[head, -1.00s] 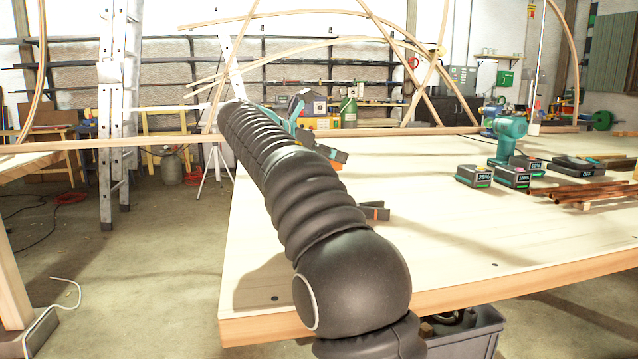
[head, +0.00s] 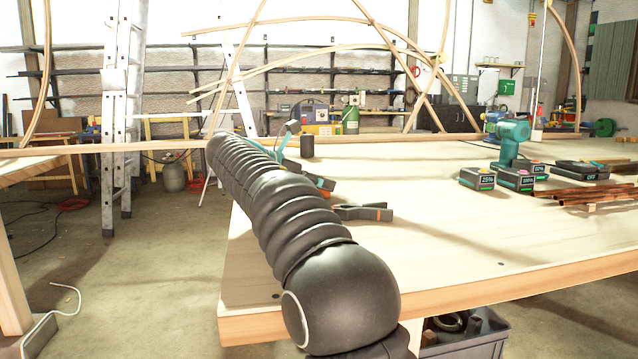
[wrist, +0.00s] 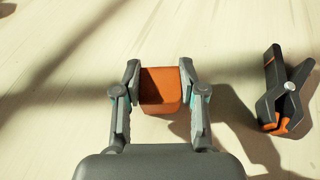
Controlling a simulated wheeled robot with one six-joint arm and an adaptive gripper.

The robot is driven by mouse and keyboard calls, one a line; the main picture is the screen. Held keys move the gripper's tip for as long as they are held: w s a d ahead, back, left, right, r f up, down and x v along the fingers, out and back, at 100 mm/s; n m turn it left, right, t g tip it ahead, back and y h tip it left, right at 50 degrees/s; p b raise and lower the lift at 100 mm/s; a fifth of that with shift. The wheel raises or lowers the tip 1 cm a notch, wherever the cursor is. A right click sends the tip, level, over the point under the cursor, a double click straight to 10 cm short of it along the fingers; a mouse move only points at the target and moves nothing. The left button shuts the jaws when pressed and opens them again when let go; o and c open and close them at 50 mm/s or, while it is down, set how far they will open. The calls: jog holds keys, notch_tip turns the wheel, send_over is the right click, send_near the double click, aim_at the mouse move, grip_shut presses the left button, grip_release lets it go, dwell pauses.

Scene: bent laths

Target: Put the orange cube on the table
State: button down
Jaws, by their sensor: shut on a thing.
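The orange cube (wrist: 160,92) is between the two fingers of my gripper (wrist: 160,72) in the wrist view, with both fingers against its sides. My gripper is shut on it. The pale wooden table top (wrist: 60,60) lies below, and the gripper's shadow falls on it to the right. I cannot tell whether the cube touches the table.
A black and orange spring clamp (wrist: 282,92) lies right of my gripper; a clamp also shows in the head view (head: 362,213). A dark cylinder (head: 307,146) stands beyond my arm. A teal drill (head: 512,140) and battery packs (head: 477,178) stand at the right. The table's front middle is clear.

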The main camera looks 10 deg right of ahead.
jog(key=c, duration=0.7)
grip_release()
jog(key=shift+f, duration=0.1)
jog(key=shift+a+r, duration=0.15)
jog(key=shift+r, duration=0.15)
jog(key=p+v, duration=0.2)
jog(key=v, duration=0.9)
jog(key=shift+s+a+p, duration=0.15)
jog(key=shift+a+p, duration=0.15)
jog(key=shift+p, duration=0.05)
